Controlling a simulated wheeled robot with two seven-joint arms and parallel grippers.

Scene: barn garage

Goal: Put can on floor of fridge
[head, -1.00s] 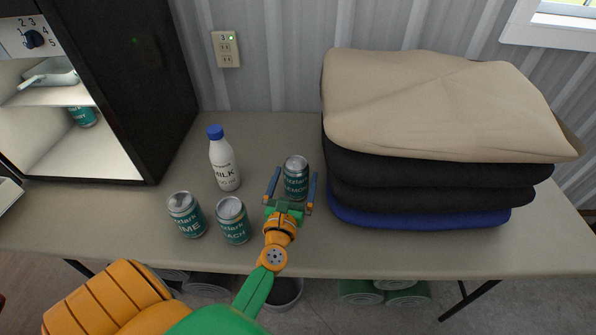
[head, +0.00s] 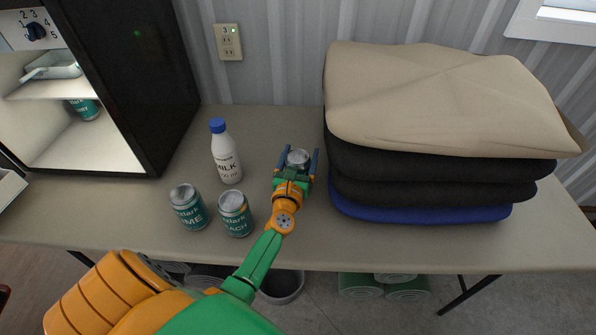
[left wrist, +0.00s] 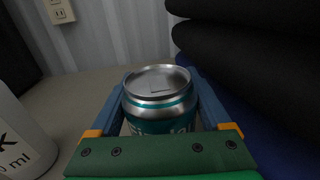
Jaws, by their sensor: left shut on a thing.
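A teal can with a silver top (head: 298,158) stands on the table between the fingers of my left gripper (head: 297,165), which is shut on it. The left wrist view shows the can (left wrist: 160,98) upright, with one blue finger on each side. Its lower part is hidden by my gripper. The fridge (head: 130,80) is at the left, black outside and lit inside. A can (head: 86,109) stands on its white floor (head: 95,147). My right gripper is not in view.
A milk bottle (head: 226,155) stands between the held can and the fridge. A tall stack of folded cloth (head: 440,110) is close on the right. A shelf (head: 45,88) with a tray (head: 62,68) is above the fridge floor.

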